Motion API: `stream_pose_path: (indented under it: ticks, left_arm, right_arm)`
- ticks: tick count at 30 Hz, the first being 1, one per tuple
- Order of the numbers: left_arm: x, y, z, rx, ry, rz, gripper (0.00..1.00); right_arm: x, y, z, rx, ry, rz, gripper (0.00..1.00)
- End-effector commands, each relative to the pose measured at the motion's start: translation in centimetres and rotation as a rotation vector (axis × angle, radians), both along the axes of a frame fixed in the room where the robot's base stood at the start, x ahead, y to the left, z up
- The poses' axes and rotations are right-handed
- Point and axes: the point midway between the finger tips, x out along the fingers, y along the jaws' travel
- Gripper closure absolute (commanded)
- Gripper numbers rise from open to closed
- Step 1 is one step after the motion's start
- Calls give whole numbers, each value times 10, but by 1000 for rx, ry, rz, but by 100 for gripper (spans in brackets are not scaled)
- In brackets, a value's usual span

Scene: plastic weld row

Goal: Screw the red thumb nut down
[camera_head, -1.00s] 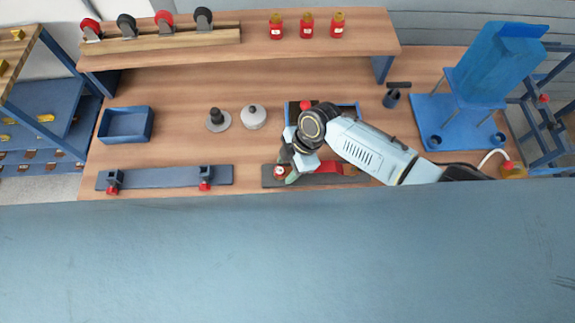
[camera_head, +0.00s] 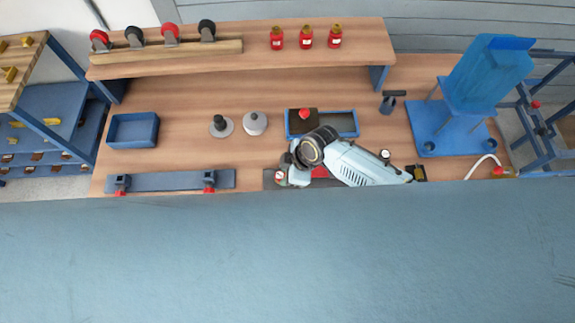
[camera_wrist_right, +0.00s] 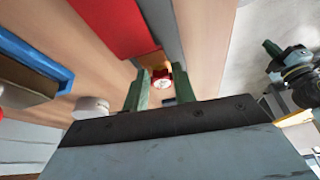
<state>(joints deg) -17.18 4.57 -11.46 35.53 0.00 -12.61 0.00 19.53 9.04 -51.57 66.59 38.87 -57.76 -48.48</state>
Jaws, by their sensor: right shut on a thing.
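The red thumb nut (camera_wrist_right: 161,80), with a pale round face, sits between the two green fingertips of my right gripper (camera_wrist_right: 160,88) in the right wrist view. The gripper is shut on it. In the head view a small red and white round part, likely the nut (camera_head: 280,177), shows at the left end of a dark strip (camera_head: 268,174) at the front edge. My right wrist is just right of it and hides part of the strip. A red piece (camera_head: 320,172) lies on the strip. A green-tipped dark arm end, apparently my left gripper (camera_wrist_right: 272,47), shows in the wrist view; its jaw state is unclear.
A blue tray (camera_head: 345,112) holding a brown block with a red knob stands behind my right arm. Another strip with two red-tipped clamps (camera_head: 160,180) lies left. A blue stand (camera_head: 450,135) is at right. Bare tabletop lies between the left tray and the grey discs.

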Motion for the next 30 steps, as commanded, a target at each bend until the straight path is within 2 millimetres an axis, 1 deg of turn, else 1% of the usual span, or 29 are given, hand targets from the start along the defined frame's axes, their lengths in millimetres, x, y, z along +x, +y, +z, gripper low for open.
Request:
stream_pose_path:
  ticks: [1, 9, 11, 14, 15, 18, 20, 21, 26, 30]
  left_arm:
    - [0, 0, 12, 0, 0, 0, 100]
    - [0, 0, 41, 0, 0, 0, 100]
    - [-1, 0, 35, 0, 1, 0, 100]
    - [0, 0, 34, 0, 0, 0, 100]
    - [0, 0, 34, 0, 0, 0, 100]
    - [-1, 0, 34, -1, 1, 0, 100]
    - [-1, 0, 34, -1, 1, 0, 100]
    - [-1, 0, 34, 0, 1, 0, 100]
    - [1, 0, 35, 0, -1, 0, 100]
    - [0, 0, 35, 0, -1, 0, 100]
  right_arm:
    - [-1, 6, 7, 12, -4, -59, 100]
    - [-7, 12, 7, 16, -3, -405, 100]
    - [-7, 13, 3, 19, -6, -472, 100]
    - [-8, 15, 3, 21, -6, -590, 100]
    - [-7, 14, 3, 19, -10, -607, 71]
    - [-6, 12, 3, 16, -9, -600, 58]
    - [-7, 12, 2, 14, -9, -599, 50]
    - [-7, 11, 2, 13, -8, -599, 48]
    - [-8, 10, 1, 9, -7, -598, 48]
    - [-8, 9, 1, 7, -5, -598, 31]
